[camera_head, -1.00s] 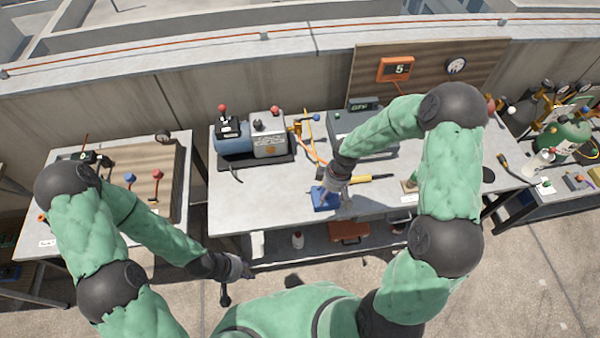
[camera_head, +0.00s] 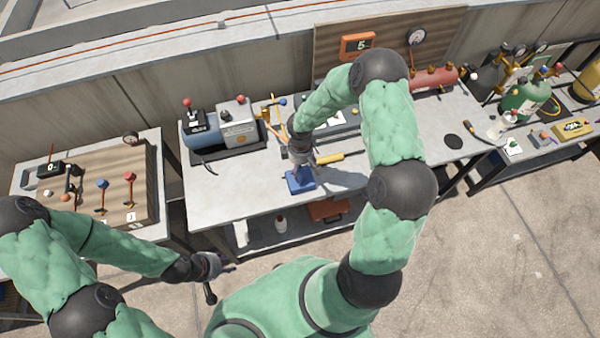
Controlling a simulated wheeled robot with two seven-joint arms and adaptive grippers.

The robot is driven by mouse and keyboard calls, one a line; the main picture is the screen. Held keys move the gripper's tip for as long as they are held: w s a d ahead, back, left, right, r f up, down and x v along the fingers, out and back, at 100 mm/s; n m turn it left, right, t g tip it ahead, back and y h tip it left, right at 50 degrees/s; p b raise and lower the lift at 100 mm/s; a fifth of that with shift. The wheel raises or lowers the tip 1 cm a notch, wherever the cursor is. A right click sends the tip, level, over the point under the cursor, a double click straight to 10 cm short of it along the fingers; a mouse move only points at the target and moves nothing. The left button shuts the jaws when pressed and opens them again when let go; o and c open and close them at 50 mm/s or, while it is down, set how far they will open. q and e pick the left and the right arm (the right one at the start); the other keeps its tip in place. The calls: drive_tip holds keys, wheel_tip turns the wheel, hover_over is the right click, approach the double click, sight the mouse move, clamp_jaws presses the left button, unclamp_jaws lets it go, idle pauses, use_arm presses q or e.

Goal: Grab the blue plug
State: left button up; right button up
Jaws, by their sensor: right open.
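A blue block-like object (camera_head: 297,186) lies on the middle bench top, near its front edge. I cannot tell whether it is the blue plug or a holder for it. My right gripper (camera_head: 303,170) points down just above the blue object, with its fingers over it and partly hiding it. The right gripper is open; whether it touches the blue object is not clear. My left gripper (camera_head: 226,268) hangs low in front of the benches, away from the blue object. Its fingers are too small to judge.
A yellow-handled tool (camera_head: 330,158) lies right of the blue object. A grey pump unit (camera_head: 237,122) stands at the back left of the bench. A board with red and blue levers (camera_head: 115,190) is on the left bench. A red cylinder (camera_head: 432,79) lies at the back right.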

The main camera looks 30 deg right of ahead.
sight(300, 169)
wheel_tip(300, 169, down, 3)
drive_tip(key=shift+w+d+f, duration=0.1)
drive_tip(key=shift+f, duration=0.1)
drive_tip(key=c, duration=1.3)
drive_tip(key=shift+o, duration=0.2)
drive_tip(key=shift+r, duration=0.1)
